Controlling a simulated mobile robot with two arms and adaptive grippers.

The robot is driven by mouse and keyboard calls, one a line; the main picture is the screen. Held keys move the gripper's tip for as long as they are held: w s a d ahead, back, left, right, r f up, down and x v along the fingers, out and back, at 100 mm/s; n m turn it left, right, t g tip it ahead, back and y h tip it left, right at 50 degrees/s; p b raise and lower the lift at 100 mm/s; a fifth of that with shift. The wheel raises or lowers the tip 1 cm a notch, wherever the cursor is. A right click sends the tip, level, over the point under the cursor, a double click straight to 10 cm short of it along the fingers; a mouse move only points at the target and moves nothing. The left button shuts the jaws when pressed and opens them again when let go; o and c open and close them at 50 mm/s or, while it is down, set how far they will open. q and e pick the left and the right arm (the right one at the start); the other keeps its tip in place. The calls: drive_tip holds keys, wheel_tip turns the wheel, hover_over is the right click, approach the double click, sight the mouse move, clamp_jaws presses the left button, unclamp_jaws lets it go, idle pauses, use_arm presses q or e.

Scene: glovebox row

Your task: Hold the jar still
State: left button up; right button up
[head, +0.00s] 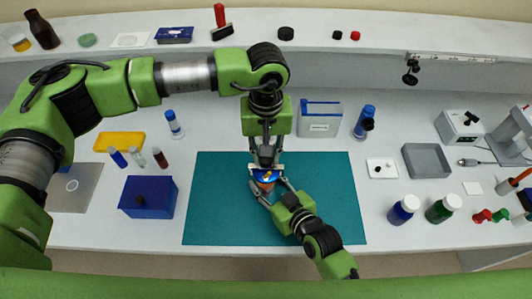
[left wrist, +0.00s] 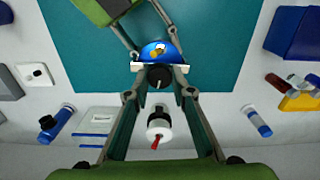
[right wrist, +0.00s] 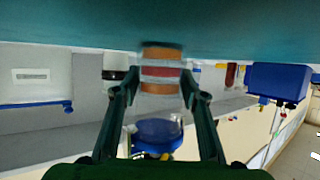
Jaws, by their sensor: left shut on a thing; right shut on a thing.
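The jar (head: 264,187) is over the teal mat, small and partly hidden between both grippers in the head view. In the right wrist view its amber body with a red band (right wrist: 160,71) sits between the fingertips of my right gripper (right wrist: 160,80), which is shut on it. A blue top with yellow and white marks (left wrist: 157,50) shows at the fingertips of my left gripper (left wrist: 160,68). My left gripper (head: 266,167) reaches down from the far side and is shut on the blue top. I cannot tell whether top and jar body are joined.
The teal mat (head: 215,205) is clear around the jar. A blue box (head: 147,197) stands at its left. A grey bin (head: 320,119) stands behind it. Blue and green jars (head: 403,209) and a grey tray (head: 426,160) are at the right. A shelf runs along the back.

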use_arm(q)
drive_tip(key=m, duration=1.3)
drive_tip(key=shift+m, duration=0.3)
idle(0.4)
drive_tip(key=o, duration=1.1)
wheel_tip(320, 180, up, 12)
